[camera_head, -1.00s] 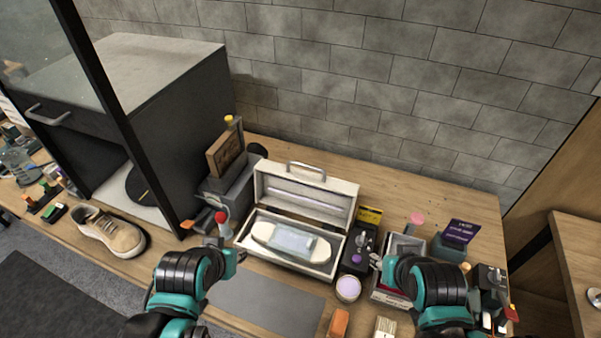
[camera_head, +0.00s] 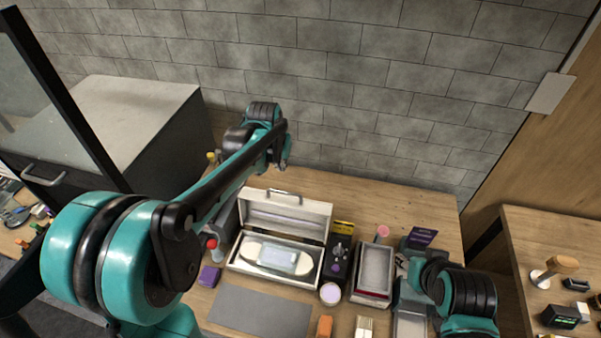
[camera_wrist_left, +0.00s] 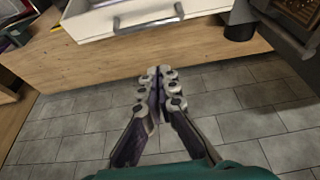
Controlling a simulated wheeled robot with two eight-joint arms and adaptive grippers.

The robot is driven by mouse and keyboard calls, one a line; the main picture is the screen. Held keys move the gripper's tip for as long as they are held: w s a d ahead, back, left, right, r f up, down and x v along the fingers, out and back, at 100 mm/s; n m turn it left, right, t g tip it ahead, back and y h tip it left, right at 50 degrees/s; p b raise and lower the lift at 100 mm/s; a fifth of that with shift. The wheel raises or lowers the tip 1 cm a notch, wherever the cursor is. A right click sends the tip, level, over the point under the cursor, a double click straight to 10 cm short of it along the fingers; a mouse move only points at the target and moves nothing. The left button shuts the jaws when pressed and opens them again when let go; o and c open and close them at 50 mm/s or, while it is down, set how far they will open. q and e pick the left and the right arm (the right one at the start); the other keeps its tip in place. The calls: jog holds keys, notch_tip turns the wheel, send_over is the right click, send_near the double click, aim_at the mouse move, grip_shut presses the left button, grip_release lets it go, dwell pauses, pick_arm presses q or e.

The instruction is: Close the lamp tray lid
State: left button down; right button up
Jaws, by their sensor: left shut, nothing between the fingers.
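The lamp tray (camera_head: 236,264) is a white box in the middle of the table, with a pale rounded pad and a clear bluish pack inside. Its lid (camera_head: 318,213) stands open and upright at the back, with a light tube inside and a metal handle (camera_head: 285,193) on top. The lid and handle also show at the top of the left wrist view (camera_wrist_left: 148,22). My left gripper (camera_head: 284,152) is raised behind and above the lid, near the wall, apart from it. Its fingers (camera_wrist_left: 160,72) are shut and empty. My right arm is at the lower right; its fingers are not clear.
A purple block (camera_head: 209,276) and red-capped bottle stand left of the tray. A dark tool holder (camera_head: 337,262), a pink jar (camera_head: 330,293) and an open box (camera_head: 375,270) stand right. A grey mat (camera_head: 258,311) lies in front. The tiled wall is close behind.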

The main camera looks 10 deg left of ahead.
pick_arm(q)
jog(key=w, duration=0.1)
jog(key=b, duration=0.1)
send_over(285, 197)
notch_tip(285, 197, down, 9)
jog(key=shift+f, duration=0.2)
jog(key=shift+w+f, duration=0.1)
jog(key=shift+w, duration=0.05)
dwell(0.5)
